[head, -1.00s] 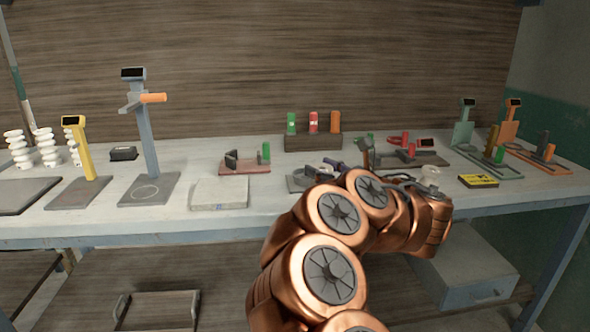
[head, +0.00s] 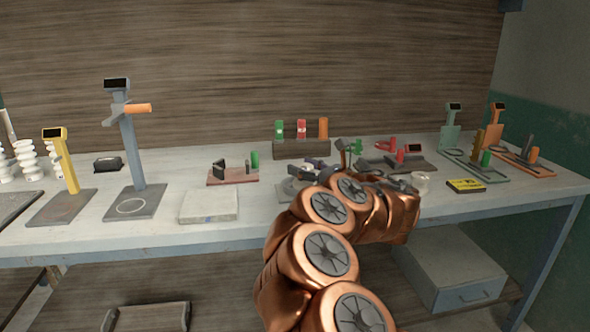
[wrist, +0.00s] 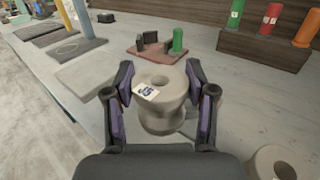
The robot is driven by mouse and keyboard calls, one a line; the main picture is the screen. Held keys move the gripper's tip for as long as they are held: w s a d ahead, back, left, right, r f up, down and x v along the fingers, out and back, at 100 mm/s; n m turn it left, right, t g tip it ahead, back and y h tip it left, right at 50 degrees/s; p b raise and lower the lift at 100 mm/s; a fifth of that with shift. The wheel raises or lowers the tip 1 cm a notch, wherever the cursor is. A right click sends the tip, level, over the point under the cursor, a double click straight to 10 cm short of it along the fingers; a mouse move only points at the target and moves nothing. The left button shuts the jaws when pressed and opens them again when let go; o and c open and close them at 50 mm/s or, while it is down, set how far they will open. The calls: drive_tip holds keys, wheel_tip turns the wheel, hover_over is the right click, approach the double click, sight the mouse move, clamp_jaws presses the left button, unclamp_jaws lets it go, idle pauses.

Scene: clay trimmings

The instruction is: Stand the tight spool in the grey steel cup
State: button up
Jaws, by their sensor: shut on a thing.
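My gripper (wrist: 161,94) is shut on a pale beige spool (wrist: 163,110), with one dark, purple-lined finger on each side of it. The spool has wide flanges, a narrower waist, a hole in its top and a small white label with dark marks. It looks roughly upright in the wrist view. A second pale round piece (wrist: 273,165) with a hole stands at the lower right of that view, apart from the gripper. In the head view my arm largely hides the gripper and the held spool. I cannot make out the grey steel cup with certainty.
A reddish board (head: 225,181) with a green cylinder (head: 254,160) lies left of my gripper. A pale slab (head: 208,205) lies near the front edge. A dark rack (head: 301,150) with coloured cylinders stands behind. A pale roll (head: 421,183) is to the right.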

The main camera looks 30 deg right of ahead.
drive_tip(key=shift+w+d+f, duration=0.4)
drive_tip(key=shift+w+f, duration=0.3)
drive_tip(key=shift+w, duration=0.65)
drive_tip(key=shift+w+d+f, duration=0.4)
drive_tip(key=shift+w+f, duration=0.3)
drive_tip(key=shift+w, duration=0.6)
drive_tip(key=shift+w+d+f, duration=0.4)
drive_tip(key=shift+w+f, duration=0.3)
drive_tip(key=shift+w, duration=0.65)
drive_tip(key=shift+f, duration=0.2)
drive_tip(key=o, duration=1.4)
drive_tip(key=shift+c, duration=0.2)
drive_tip(key=shift+r, duration=0.15)
drive_tip(key=shift+r+p, duration=0.15)
drive_tip(key=shift+p, duration=0.15)
drive_tip(key=v, duration=1.2)
drive_tip(key=shift+b, duration=0.3)
